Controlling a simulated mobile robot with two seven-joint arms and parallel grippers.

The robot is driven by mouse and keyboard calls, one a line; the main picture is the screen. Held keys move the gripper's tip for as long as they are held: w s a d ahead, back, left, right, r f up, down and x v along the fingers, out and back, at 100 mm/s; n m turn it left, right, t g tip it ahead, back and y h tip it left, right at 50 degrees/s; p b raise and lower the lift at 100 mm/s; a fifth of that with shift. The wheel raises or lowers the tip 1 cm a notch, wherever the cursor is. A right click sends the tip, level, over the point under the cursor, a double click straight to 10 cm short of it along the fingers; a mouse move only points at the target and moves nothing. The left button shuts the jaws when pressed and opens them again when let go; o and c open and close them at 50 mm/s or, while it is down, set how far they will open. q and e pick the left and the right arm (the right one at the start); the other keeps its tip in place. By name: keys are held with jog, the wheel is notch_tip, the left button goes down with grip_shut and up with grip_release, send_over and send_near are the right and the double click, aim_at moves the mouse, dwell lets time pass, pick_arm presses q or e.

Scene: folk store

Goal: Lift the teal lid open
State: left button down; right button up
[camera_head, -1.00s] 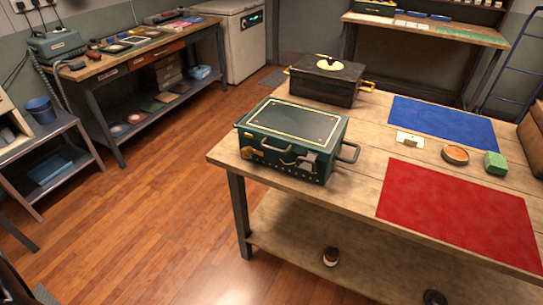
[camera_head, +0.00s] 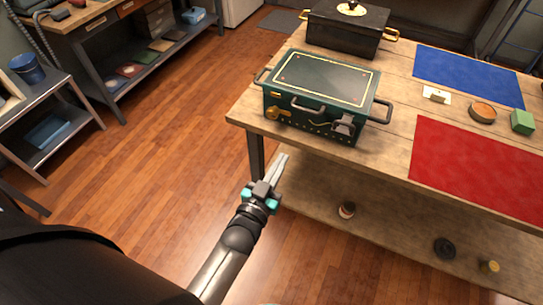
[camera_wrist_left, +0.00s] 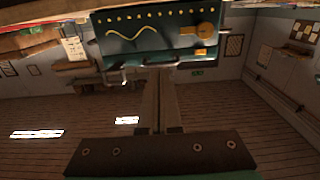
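The teal box (camera_head: 310,118) stands on the near left corner of the wooden table. Its teal lid (camera_head: 325,78), edged with a gold line, lies flat and closed. The front has a dark handle (camera_head: 307,107), a gold latch part (camera_head: 278,114) and a grey clasp (camera_head: 343,124). My left gripper (camera_head: 284,157) is in front of and below the box, apart from it, with its fingers together and nothing between them. In the left wrist view my left gripper (camera_wrist_left: 160,70) points at the box front (camera_wrist_left: 160,35), which shows upside down. My right gripper is not in view.
A black box (camera_head: 345,35) with gold handles stands behind the teal box. A blue mat (camera_head: 468,72), a red mat (camera_head: 480,165), a round orange-topped dish (camera_head: 482,112) and a green block (camera_head: 522,121) lie to the right. The table's front edge (camera_head: 250,122) is close to my gripper.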

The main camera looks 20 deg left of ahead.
pick_arm(q)
jog(key=w+b, duration=0.4)
jog(key=w, duration=0.6)
jog(key=shift+d+b, duration=0.15)
jog(key=shift+b, duration=0.25)
jog(key=shift+r, duration=0.1)
jog(key=shift+w, duration=0.25)
dwell(1.6)
jog(key=shift+w+d+b, duration=0.1)
jog(key=shift+w+b, duration=1.5)
jog(key=shift+w, duration=1.5)
jog(key=shift+s, duration=0.1)
jog(key=shift+s, duration=0.1)
jog(key=shift+s+p, duration=0.2)
jog(key=shift+p, duration=0.25)
